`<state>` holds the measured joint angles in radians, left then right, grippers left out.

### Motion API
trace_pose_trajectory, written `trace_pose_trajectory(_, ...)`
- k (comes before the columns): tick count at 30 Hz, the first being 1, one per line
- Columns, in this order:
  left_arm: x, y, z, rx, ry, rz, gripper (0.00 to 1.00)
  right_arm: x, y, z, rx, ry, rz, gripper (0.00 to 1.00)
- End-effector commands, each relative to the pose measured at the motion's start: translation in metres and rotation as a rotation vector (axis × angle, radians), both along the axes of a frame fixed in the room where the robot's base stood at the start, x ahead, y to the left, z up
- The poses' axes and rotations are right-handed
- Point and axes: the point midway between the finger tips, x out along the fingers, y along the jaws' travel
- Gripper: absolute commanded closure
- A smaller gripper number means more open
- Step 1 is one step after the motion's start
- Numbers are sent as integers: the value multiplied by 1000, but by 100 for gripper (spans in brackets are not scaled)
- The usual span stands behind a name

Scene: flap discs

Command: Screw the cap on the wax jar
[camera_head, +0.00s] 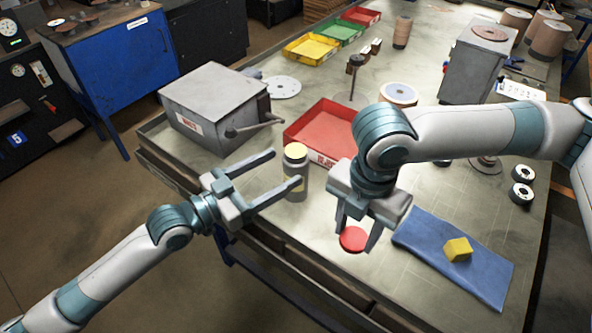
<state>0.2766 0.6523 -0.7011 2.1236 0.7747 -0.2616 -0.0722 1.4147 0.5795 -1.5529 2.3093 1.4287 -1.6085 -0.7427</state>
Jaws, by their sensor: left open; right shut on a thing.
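The wax jar (295,164) stands upright and uncapped on the bench, a grey cylinder with a pale yellow top. My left gripper (287,168) is open, its fingers pointing at the jar. The nearer finger crosses in front of the jar's lower part, and the farther fingertip is just left of it. I cannot tell whether either touches it. My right gripper (356,242) points down and is shut on the round red cap (353,239), to the right of and nearer than the jar. The cap's height above the bench is hard to judge.
A red tray (325,122) stands just behind the jar, and a grey metal box with a lever (213,100) is to the left. A blue cloth (415,236) with a yellow block (458,249) lies at the right.

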Motion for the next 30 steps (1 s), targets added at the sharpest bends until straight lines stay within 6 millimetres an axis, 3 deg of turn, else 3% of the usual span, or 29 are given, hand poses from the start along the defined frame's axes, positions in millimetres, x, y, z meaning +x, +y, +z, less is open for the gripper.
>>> trace_pose_trajectory(14,4,-5,0,-1,1,0,32,0,0,3,0,0,0,78)
trace_pose_trajectory(22,20,-28,2,-1,2,0,32,0,0,19,0,0,0,78)
trace_pose_trajectory(30,33,-45,-1,0,0,0,32,0,0,24,0,0,0,78)
